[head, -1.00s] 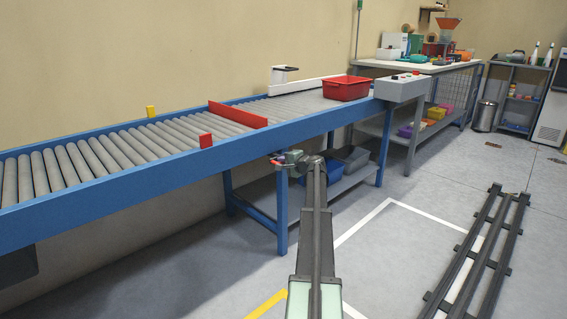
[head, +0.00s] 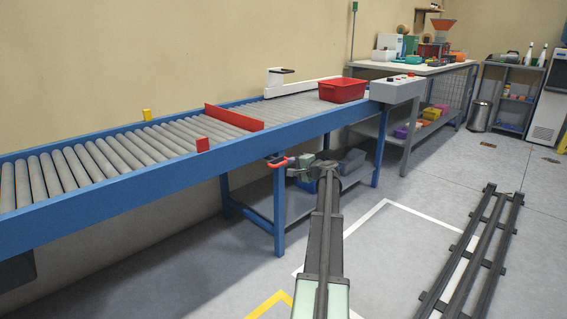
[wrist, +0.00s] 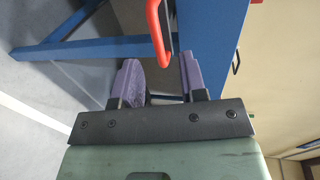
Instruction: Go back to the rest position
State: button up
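My gripper (head: 296,166) is beside the near blue side rail of the roller conveyor (head: 150,172), below the rail's edge. In the wrist view its two purple fingers (wrist: 160,82) stand apart with a gap between them, and I see nothing held. A red loop-shaped handle (head: 280,163) is just left of the gripper. In the wrist view the red handle (wrist: 155,28) reaches down from the top edge towards the gap; I cannot tell how far it is from the fingertips. My arm extends back from there towards the camera.
A red bin (head: 343,91) sits on the rollers at the conveyor's far end, by a grey control box (head: 397,89). A red bar (head: 234,117) lies across the rollers. Blue bins stand on the shelf below. Black rails (head: 470,255) lie on the floor at right.

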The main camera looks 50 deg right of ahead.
jog(key=v, duration=0.3)
